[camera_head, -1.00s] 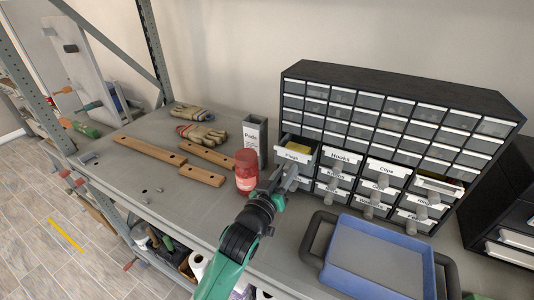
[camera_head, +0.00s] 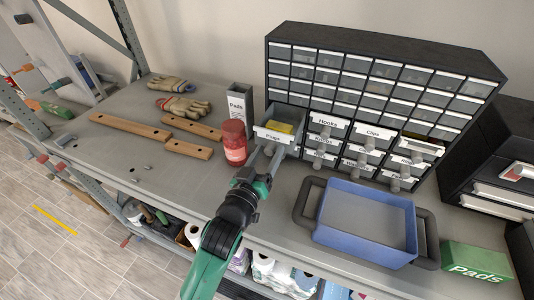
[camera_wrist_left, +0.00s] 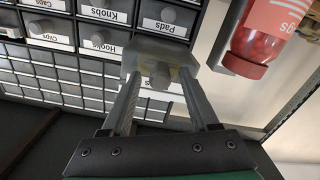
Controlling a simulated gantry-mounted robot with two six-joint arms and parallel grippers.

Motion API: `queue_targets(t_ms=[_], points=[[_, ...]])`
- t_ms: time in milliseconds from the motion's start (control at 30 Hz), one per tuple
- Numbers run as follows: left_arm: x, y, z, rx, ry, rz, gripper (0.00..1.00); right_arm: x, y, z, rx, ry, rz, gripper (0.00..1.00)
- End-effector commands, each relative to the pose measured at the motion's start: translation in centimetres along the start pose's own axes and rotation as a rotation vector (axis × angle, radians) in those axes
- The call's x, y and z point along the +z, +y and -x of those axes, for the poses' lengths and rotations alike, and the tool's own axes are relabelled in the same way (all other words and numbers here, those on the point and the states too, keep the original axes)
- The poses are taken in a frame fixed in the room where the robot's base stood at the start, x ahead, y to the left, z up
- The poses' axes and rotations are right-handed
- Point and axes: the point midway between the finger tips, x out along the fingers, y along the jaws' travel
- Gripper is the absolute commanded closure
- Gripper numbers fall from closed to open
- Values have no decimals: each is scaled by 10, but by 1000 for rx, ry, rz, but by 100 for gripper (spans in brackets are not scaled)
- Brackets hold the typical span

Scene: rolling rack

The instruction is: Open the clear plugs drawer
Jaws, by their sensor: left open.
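The clear Plugs drawer (camera_head: 273,137) is pulled out from the lower left of the dark cabinet (camera_head: 380,58). Yellow contents (camera_head: 281,127) show inside it. In the left wrist view the drawer (camera_wrist_left: 160,58) appears upside down, with its round grey knob (camera_wrist_left: 160,76) facing me. My left gripper (camera_head: 267,154) is at the drawer front. Its two fingers (camera_wrist_left: 160,88) stand apart, one on each side of the knob, with visible gaps. My right gripper is in neither view.
A blue tray (camera_head: 366,255) lies at the front right. Other labelled drawers (camera_head: 322,133) with knobs are right of Plugs. Wooden bars (camera_head: 130,134) and gloves (camera_head: 182,106) lie left.

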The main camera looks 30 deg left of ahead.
Motion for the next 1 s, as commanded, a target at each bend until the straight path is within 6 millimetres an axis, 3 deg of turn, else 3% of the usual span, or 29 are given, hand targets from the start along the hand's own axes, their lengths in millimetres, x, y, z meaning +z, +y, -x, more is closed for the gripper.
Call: queue_targets(t_ms=[233, 633, 767, 1000], points=[[1, 0, 18, 0, -1, 0, 39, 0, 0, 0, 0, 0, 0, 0], [1, 0, 104, 2, -1, 0, 39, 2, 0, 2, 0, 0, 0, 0], [0, 0, 115, 1, 1, 0, 39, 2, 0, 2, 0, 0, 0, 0], [0, 0, 116, 0, 0, 0, 39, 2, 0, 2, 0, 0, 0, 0]])
